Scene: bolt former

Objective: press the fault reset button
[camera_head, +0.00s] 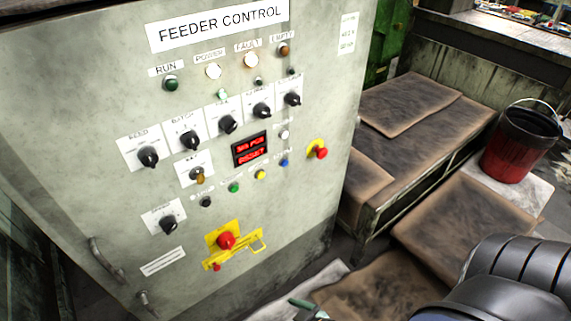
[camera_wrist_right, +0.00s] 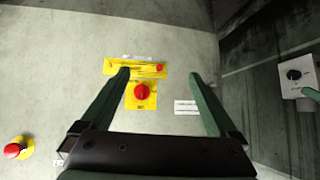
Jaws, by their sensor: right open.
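The grey feeder control cabinet (camera_head: 110,70) fills the left of the head view. Its lower button row has black (camera_head: 205,202), green (camera_head: 233,187), yellow (camera_head: 261,175) and blue (camera_head: 284,162) buttons, with a white button (camera_head: 284,134) above the blue one. Their labels are too small to read, so I cannot tell which is fault reset. A fault lamp (camera_head: 250,60) glows near the top. My right gripper (camera_head: 308,306) is low at the bottom edge, below the buttons and apart from the panel. In the wrist view its green fingers (camera_wrist_right: 160,73) are spread and empty. My left gripper is out of view.
A red emergency stop (camera_head: 320,152) sits right of the buttons; it also shows in the wrist view (camera_wrist_right: 14,150). A red rotary switch (camera_head: 226,240) on yellow projects below. A low bench (camera_head: 430,115) and a red bucket (camera_head: 508,155) stand right.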

